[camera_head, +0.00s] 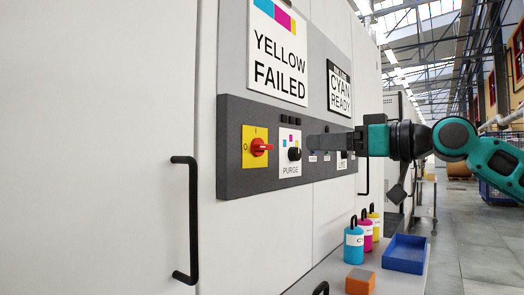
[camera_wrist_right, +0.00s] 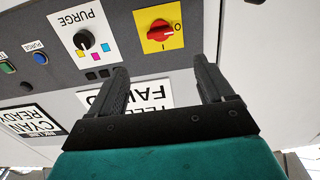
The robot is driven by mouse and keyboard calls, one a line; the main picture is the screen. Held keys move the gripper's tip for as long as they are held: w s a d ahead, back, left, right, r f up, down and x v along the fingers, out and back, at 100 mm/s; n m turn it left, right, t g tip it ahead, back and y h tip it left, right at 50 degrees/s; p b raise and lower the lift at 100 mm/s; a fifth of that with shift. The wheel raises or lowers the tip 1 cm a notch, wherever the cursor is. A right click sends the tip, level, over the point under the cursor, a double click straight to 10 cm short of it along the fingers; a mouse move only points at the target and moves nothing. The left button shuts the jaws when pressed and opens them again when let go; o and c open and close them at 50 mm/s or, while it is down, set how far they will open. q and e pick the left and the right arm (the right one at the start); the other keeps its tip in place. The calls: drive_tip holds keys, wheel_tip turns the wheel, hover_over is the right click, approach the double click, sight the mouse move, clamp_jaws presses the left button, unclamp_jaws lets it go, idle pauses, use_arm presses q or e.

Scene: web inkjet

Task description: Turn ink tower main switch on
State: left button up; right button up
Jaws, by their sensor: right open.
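The main switch is a red rotary handle (camera_head: 261,147) on a yellow plate (camera_head: 249,158) on the dark panel strip. Its handle lies about level, in line with the O mark at left; the I mark is above. In the right wrist view, which is upside down, the red handle (camera_wrist_right: 160,31) shows beyond the fingertips on its yellow plate (camera_wrist_right: 153,45). My right gripper (camera_head: 318,142) is in front of the panel, right of the switch and the purge knob. In the right wrist view, my right gripper (camera_wrist_right: 163,76) is open and empty, apart from the switch. My left gripper is not in view.
A black purge knob (camera_head: 294,154) is just right of the switch. Signs read YELLOW FAILED (camera_head: 280,60) and CYAN READY (camera_head: 340,89). Below stand ink bottles (camera_head: 353,246), a blue tray (camera_head: 405,254) and an orange block (camera_head: 360,282). A black door handle (camera_head: 193,220) sticks out at left.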

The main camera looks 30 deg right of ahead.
drive_tip(key=p, duration=0.8)
approach(262, 147)
drive_tip(key=w+r, duration=0.1)
drive_tip(key=w, duration=0.2)
drive_tip(key=shift+d+f+p+x, duration=0.15)
drive_tip(key=shift+p+x, duration=0.25)
drive_tip(key=shift+x, duration=1)
drive_tip(key=shift+d+f+p+x, duration=0.1)
drive_tip(key=shift+d+p+x, duration=0.25)
drive_tip(key=shift+x, duration=1.1)
drive_tip(key=shift+w+a, duration=0.1)
drive_tip(key=shift+c, duration=0.5)
drive_tip(key=c, duration=0.9)
drive_tip(key=shift+c, duration=0.2)
